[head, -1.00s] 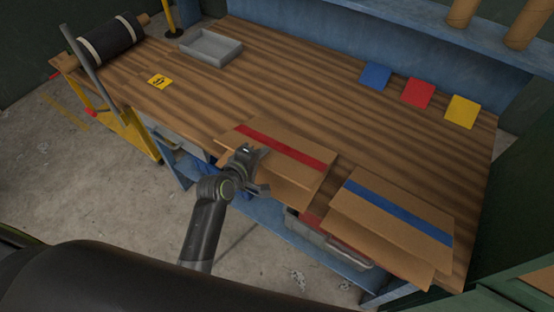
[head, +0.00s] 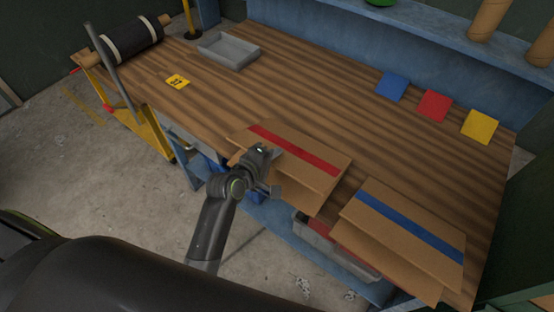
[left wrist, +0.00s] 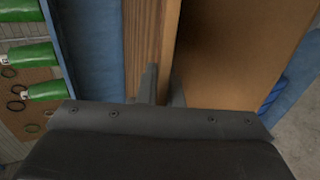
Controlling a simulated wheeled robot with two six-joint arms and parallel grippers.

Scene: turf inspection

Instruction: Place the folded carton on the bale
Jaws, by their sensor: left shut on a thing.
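A folded brown carton with a red stripe (head: 300,150) lies at the front edge of the wooden bench (head: 270,95), its front part over the edge. A second carton with a blue stripe (head: 405,222) lies to its right, also over the edge. My left gripper (head: 268,172) is shut on the front edge of the red-striped carton. In the left wrist view its fingers (left wrist: 163,88) are at the edge of a brown carton panel (left wrist: 225,50); the fingertips are partly hidden. I cannot pick out a bale. My right gripper is not in view.
A grey tray (head: 229,50) and a yellow label (head: 178,82) lie on the bench's left part. Blue (head: 391,86), red (head: 434,105) and yellow (head: 479,126) squares lie at the back right. A dark banded roll (head: 130,41) rests at the left end. The bench middle is clear.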

